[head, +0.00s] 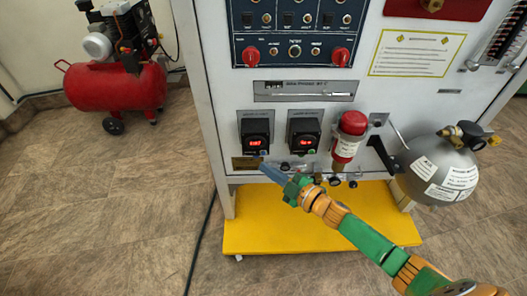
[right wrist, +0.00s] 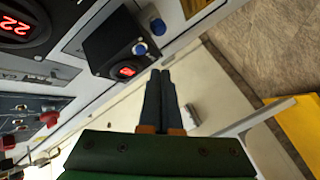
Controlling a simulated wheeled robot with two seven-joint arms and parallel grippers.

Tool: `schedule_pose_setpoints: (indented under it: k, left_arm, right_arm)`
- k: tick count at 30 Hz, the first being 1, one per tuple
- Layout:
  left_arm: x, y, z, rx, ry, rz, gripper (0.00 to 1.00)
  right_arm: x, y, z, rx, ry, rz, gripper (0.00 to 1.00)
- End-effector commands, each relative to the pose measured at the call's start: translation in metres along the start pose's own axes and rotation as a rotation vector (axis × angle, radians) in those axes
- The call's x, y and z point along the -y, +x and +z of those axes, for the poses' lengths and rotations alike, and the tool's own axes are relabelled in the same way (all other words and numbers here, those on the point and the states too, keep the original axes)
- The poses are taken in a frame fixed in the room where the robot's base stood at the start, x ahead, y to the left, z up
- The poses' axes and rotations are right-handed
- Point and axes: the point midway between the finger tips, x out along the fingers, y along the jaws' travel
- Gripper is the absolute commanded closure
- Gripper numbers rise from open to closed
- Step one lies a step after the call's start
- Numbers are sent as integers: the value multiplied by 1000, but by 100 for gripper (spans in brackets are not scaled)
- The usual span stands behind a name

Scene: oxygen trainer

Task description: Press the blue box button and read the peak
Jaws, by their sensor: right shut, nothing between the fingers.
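Two black boxes with red lit displays sit side by side low on the white panel, the left box (head: 255,133) and the right box (head: 303,133). In the right wrist view a black box (right wrist: 108,42) shows a small red display (right wrist: 124,70) and a blue button (right wrist: 140,49). A second blue knob (right wrist: 158,26) is just beyond it. My right gripper (head: 268,168) is shut and empty, its tips just below the left box. The closed tips also show in the right wrist view (right wrist: 163,76), close to the box's edge; contact cannot be told. My left gripper is out of view.
A red cylinder (head: 348,140) and a grey tank (head: 440,170) are right of the boxes. A yellow base (head: 280,232) lies under the panel. A red compressor (head: 115,85) stands at the far left. The floor between is clear except for a black cable (head: 203,235).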

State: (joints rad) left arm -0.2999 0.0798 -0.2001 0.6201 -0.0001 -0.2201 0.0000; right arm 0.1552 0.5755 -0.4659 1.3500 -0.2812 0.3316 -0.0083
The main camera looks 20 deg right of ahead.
Motion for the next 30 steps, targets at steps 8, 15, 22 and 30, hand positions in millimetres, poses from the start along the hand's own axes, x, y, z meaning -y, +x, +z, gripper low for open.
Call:
schedule_pose_setpoints:
  k: [8, 15, 22, 30]
  left_arm:
    - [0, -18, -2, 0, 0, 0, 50]
    - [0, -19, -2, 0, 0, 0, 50]
    - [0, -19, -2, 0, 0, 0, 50]
    - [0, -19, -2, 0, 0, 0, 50]
  right_arm:
    - [12, -19, -16, 0, 2, 0, 100]
    - [16, -24, -17, 1, -1, 1, 100]
    - [16, -24, -17, 1, -1, 1, 100]
    - [16, -24, -17, 1, -1, 1, 100]
